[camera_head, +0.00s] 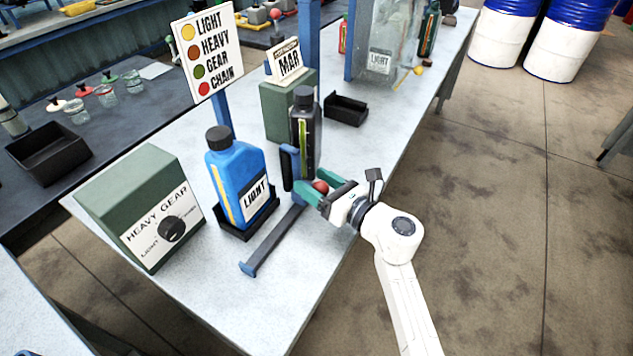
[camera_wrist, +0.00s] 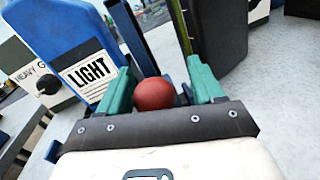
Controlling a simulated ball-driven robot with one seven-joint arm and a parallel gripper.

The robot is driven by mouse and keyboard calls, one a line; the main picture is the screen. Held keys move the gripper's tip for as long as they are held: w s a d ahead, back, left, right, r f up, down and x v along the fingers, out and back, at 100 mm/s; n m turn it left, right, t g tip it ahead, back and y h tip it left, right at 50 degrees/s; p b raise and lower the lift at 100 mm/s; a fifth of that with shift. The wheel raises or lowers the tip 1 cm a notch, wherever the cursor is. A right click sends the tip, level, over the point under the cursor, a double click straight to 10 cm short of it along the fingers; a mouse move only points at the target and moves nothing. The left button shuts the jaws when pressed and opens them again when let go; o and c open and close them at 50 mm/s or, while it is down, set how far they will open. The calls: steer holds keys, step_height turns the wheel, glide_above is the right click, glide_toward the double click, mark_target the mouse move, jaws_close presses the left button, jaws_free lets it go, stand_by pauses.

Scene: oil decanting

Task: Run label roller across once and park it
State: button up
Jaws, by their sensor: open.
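The label roller looks to be the blue upright piece (camera_head: 290,167) with a red ball knob (camera_head: 320,187), at the far end of a grey-blue rail (camera_head: 272,240). A dark bottle (camera_head: 305,140) with a yellow-green stripe stands right behind the upright. My gripper (camera_head: 309,179) has green fingers, open on either side of the red knob. The wrist view shows the knob (camera_wrist: 154,93) between the fingers, closer to the left one, with a gap at the right one. Whether the left finger touches it, I cannot tell.
A blue LIGHT bottle (camera_head: 237,170) stands in a black holder (camera_head: 248,222) left of the rail. A green HEAVY GEAR/LIGHT dial box (camera_head: 140,205) is at the front left. An empty black tray (camera_head: 346,109) and a green MAR block (camera_head: 284,105) are behind. The bench front is clear.

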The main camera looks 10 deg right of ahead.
steer(key=v, duration=1)
steer(key=shift+s+d, duration=0.2)
steer(key=shift+d, duration=0.05)
